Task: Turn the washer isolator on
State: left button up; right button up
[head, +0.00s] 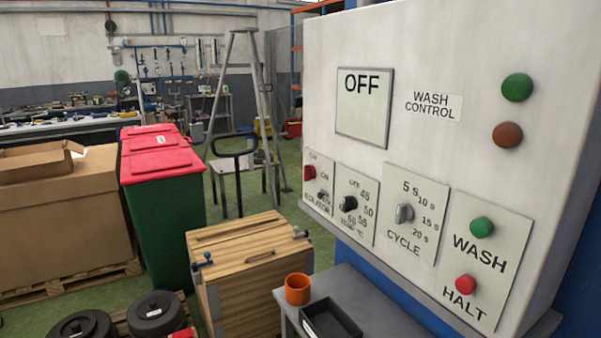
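The wash control panel (450,50) is a large white box on the right in the head view. The isolator plate (318,205) is at its lower left corner, with partly legible lettering ending in "OLATOR" and an "ON" mark. A red knob (309,172) sits at the plate's upper left, and a small dark part shows lower on the plate. The knob's exact setting is too small to tell. The display (364,108) above reads "OFF". Neither of my grippers is in view.
Beside the isolator are a black temperature knob (348,203), a grey cycle knob (404,213), a green WASH button (482,227) and a red HALT button (465,285). Below, a grey table (395,310) holds an orange cup (297,289) and a black tray (331,322). A wooden crate (250,255) stands left.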

aim_at(309, 171)
jog(key=z, duration=0.2)
jog(key=k, duration=0.6)
jog(key=z, duration=1.1)
jog(key=i, duration=0.1)
jog(key=u, duration=2.55)
jog(key=i, duration=3)
jog(key=z, duration=1.6)
